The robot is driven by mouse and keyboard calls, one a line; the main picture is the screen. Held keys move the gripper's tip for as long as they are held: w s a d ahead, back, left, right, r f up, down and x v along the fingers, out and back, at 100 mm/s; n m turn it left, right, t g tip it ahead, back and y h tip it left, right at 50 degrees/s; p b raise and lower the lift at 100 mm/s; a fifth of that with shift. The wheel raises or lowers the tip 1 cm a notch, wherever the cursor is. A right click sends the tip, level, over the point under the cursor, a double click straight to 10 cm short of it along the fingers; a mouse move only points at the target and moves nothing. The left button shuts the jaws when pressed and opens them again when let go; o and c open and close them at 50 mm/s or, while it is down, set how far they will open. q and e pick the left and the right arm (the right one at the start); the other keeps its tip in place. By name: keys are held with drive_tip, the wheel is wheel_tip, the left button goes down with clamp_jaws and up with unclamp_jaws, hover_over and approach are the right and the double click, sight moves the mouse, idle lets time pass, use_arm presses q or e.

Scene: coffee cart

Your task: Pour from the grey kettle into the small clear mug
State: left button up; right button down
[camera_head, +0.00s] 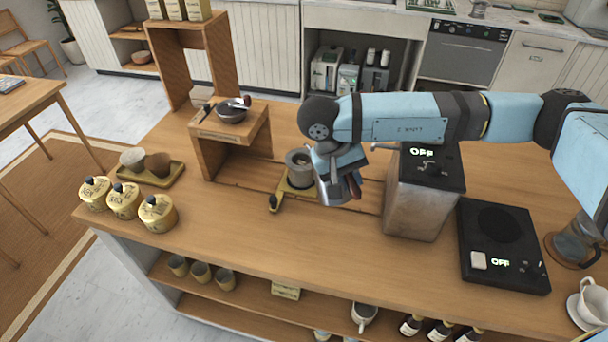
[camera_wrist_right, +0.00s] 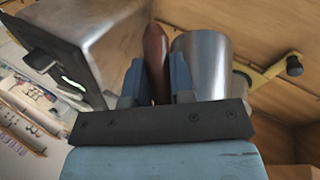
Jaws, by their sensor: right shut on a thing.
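My right gripper (camera_head: 345,172) is shut on the brown handle (camera_wrist_right: 155,62) of the grey kettle. The kettle's metal body shows below the gripper in the head view (camera_head: 333,191) and right of the fingers in the wrist view (camera_wrist_right: 203,62). It is above the counter, partly hidden by the gripper; its tilt is unclear. Just left of it, a small greyish cup (camera_head: 298,160) stands on a yellow stand with a black knob; I cannot tell if it is clear. A clear glass vessel (camera_head: 572,243) stands at the far right. My left gripper is not in view.
A metal machine (camera_head: 412,205) with an OFF display stands right of the kettle. A black hot plate (camera_head: 500,275) is further right. A wooden shelf holding a dark bowl (camera_head: 232,114) stands at left. Yellow canisters (camera_head: 158,214) line the left edge. The front middle counter is clear.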

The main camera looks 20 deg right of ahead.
drive_tip(key=shift+s+f+t+b, duration=0.1)
drive_tip(key=shift+f+t+b, duration=0.6)
drive_tip(key=shift+f+b, duration=0.95)
use_arm(q)
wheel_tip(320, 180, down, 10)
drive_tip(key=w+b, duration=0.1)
drive_tip(key=b, duration=1)
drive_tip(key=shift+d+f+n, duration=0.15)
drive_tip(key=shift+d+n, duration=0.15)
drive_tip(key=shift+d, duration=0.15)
use_arm(e)
drive_tip(key=f+t, duration=0.2)
drive_tip(key=f, duration=0.1)
drive_tip(key=f+m+t+y, duration=0.1)
drive_tip(key=f, duration=0.1)
drive_tip(key=shift+s+d+f+t, duration=0.1)
drive_tip(key=shift+s+t, duration=0.15)
drive_tip(key=shift+t, duration=0.05)
use_arm(q)
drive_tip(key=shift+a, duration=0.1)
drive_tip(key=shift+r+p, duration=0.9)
drive_tip(key=shift+p, duration=0.1)
use_arm(e)
drive_tip(key=shift+r, duration=2.6)
